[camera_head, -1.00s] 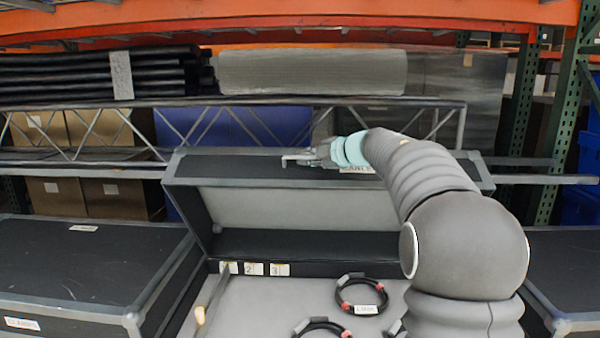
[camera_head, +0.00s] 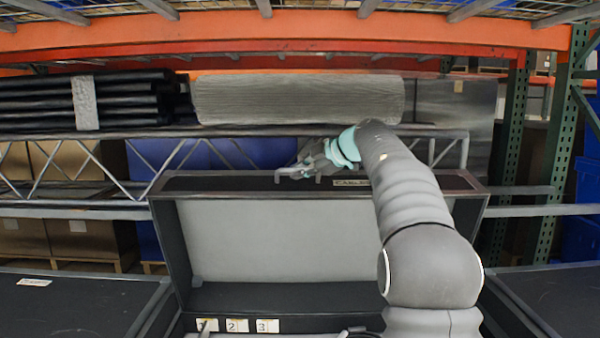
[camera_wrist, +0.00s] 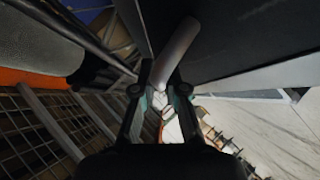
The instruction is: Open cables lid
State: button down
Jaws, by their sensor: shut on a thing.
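The lid of the case labelled CABLES (camera_head: 270,240) stands raised in the head view, its pale lined inside facing me. The label (camera_head: 351,183) is on its dark upper rim. My gripper (camera_head: 310,165) is at that rim, just left of the label, shut on the lid's grey handle (camera_head: 284,174). In the wrist view, the handle (camera_wrist: 178,50) runs between the two fingers of my gripper (camera_wrist: 160,98). The lower part of the case is mostly below the head view. Number cards (camera_head: 237,326) show along its back edge.
Closed dark cases stand at left (camera_head: 60,305) and right (camera_head: 560,300). Close behind the lid are a metal truss (camera_head: 110,175) and rack shelving with a grey roll (camera_head: 300,98) and stacked black lengths (camera_head: 35,103). An orange beam (camera_head: 300,28) crosses above.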

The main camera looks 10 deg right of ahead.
jog(key=shift+a+f, duration=0.1)
jog(key=shift+f, duration=0.05)
jog(key=c, duration=1.2)
grip_release()
jog(key=shift+a, duration=0.1)
jog(key=shift+s+d, duration=0.1)
jog(key=shift+d, duration=0.1)
jog(key=v, duration=1.2)
jog(key=shift+a, duration=0.1)
